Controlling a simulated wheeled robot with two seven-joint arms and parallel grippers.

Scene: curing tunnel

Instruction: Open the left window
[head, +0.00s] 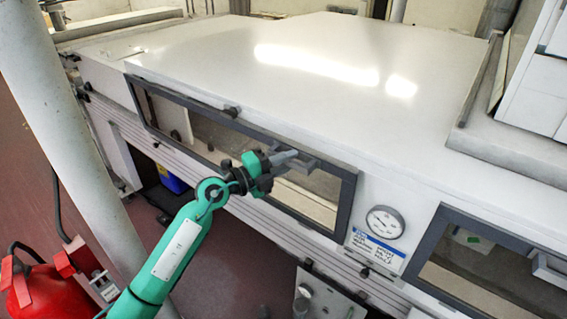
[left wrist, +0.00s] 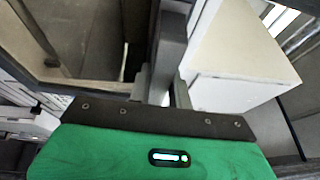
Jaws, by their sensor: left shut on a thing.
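The left window (head: 240,124) is a long dark-grey framed pane in the front wall of the white tunnel housing. Its frame looks about flush with the wall. A grey handle (head: 309,164) sits by its upper edge, right of the middle. My left gripper (head: 284,158) is shut on this handle, coming from the front left. In the left wrist view the fingers (left wrist: 162,88) are partly hidden behind the dark plate of my gripper, with a dark-grey bar (left wrist: 171,42) running up beyond them. My right gripper is not in view.
A second framed window (head: 470,262) with its own handle (head: 546,268) is at the lower right. A round gauge (head: 385,222) sits between the windows. A pale post (head: 72,150) and a red extinguisher (head: 45,290) stand at the left. A control box (head: 325,298) is below.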

